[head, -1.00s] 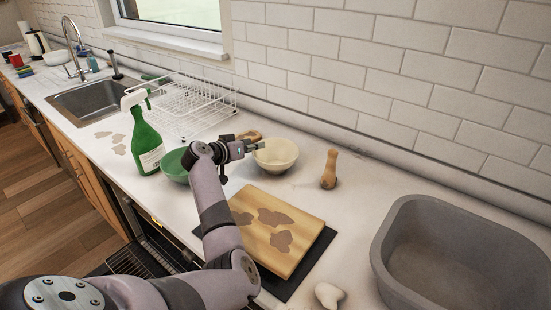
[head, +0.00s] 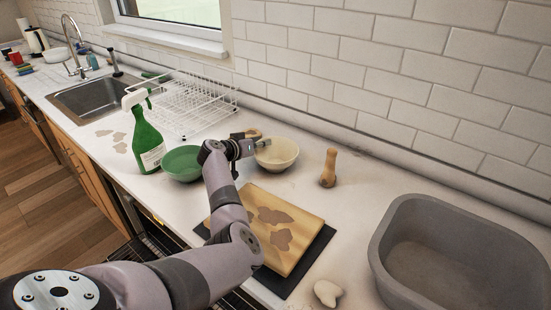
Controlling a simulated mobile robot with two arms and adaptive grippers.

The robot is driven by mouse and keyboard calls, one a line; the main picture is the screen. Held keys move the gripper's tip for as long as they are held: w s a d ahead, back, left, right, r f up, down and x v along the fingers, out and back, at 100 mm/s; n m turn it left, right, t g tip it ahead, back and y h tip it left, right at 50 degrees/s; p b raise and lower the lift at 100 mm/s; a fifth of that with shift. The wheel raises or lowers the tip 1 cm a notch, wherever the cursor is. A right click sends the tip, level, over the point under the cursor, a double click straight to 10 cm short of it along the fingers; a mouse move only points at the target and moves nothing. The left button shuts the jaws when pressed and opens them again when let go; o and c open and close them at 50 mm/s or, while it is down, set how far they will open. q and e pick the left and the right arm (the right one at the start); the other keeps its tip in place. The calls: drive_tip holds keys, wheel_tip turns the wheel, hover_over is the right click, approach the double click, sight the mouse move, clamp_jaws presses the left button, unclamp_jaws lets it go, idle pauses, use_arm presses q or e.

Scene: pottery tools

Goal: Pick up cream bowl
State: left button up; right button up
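The cream bowl (head: 278,156) stands upright on the white counter, just behind the cutting board. My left gripper (head: 260,144) is at the bowl's left rim, its fingertips overlapping the rim in the picture. The fingers are small and seen from behind the wrist, so I cannot tell whether they are open or closed on the rim. My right gripper is not in view.
A green bowl (head: 182,165) and a green spray bottle (head: 148,140) stand left of my wrist. A wooden board (head: 290,222) lies in front. A wooden tool (head: 328,168) stands right of the bowl. A grey basin (head: 395,235) fills the right. A wire rack (head: 195,105) is behind.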

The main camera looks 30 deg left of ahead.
use_arm(q)
clamp_jaws()
idle(0.4)
drive_tip(key=shift+r, duration=0.15)
